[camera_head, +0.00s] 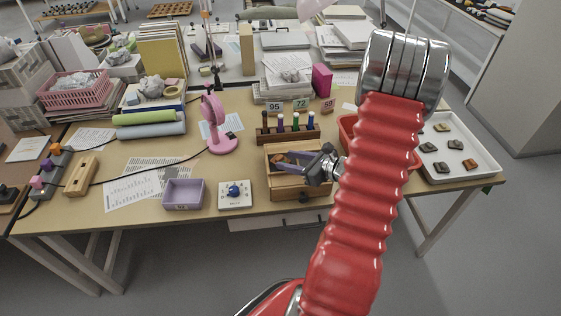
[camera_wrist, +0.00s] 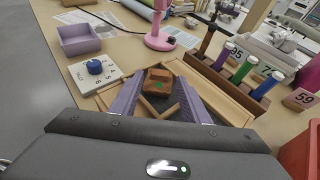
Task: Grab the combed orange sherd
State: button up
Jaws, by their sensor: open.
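An orange-brown sherd (camera_wrist: 158,80) with a green mark lies in the open wooden box (camera_wrist: 224,98); I cannot make out combed lines on it. In the wrist view my gripper (camera_wrist: 161,86) is open, with one purple finger on each side of the sherd. I cannot tell whether the fingers touch it. In the head view my gripper (camera_head: 284,165) reaches into the wooden box (camera_head: 300,188) from the right, and the sherd is partly hidden behind the fingers. Thin wooden strips meet in a V just below the sherd in the wrist view.
A red bin (camera_head: 349,124) is to the right, partly behind my arm. A white tray (camera_head: 440,173) holds several other sherds. A lilac tray (camera_head: 183,205) and a dial (camera_head: 235,201) are on the left.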

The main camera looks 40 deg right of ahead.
jog(key=shift+x, duration=1.4)
jog(key=shift+c, duration=0.3)
jog(key=c, duration=0.7)
jog(key=shift+o, duration=0.2)
notch_tip(320, 180, up, 10)
